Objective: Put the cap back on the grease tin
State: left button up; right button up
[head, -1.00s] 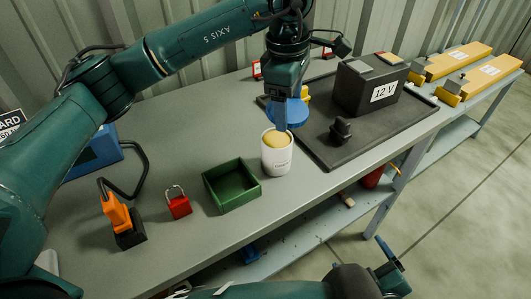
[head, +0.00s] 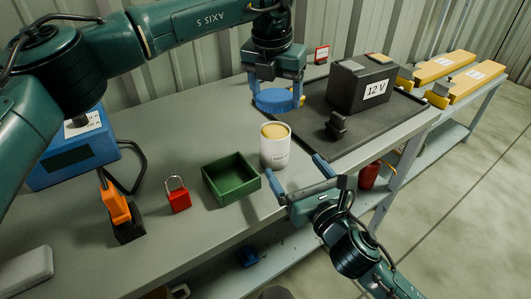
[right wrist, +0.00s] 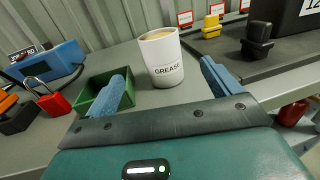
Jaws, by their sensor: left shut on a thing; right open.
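The white grease tin (head: 274,148) stands upright and uncapped on the bench, with yellow grease showing at its top. In the right wrist view the tin (right wrist: 162,58) reads GREASE. My left gripper (head: 277,90) is shut on the blue cap (head: 275,101) and holds it level behind the tin, near the left edge of the black mat. My right gripper (head: 296,178) is open and empty at the bench's front edge. Its fingers point at the tin, which is beyond the fingertips and between them in the right wrist view.
A green open box (head: 231,182) stands left of the tin. A red padlock (head: 177,194) and an orange-and-black clamp-like tool (head: 118,214) are farther left. A 12 V battery (head: 362,84) and a small black part (head: 336,125) are on the black mat (head: 395,125). A blue device (head: 75,155) is at left.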

dwell(0.3)
jog(key=x, duration=1.2)
jog(key=shift+c, duration=0.6)
jog(key=shift+f, duration=0.1)
jog(key=c, duration=1.3)
pick_arm(q)
send_over(276, 130)
jog(key=s, duration=0.1)
jog(key=shift+a+f, duration=0.15)
jog(key=shift+f, duration=2.35)
pick_arm(e)
jog(key=shift+c, duration=0.3)
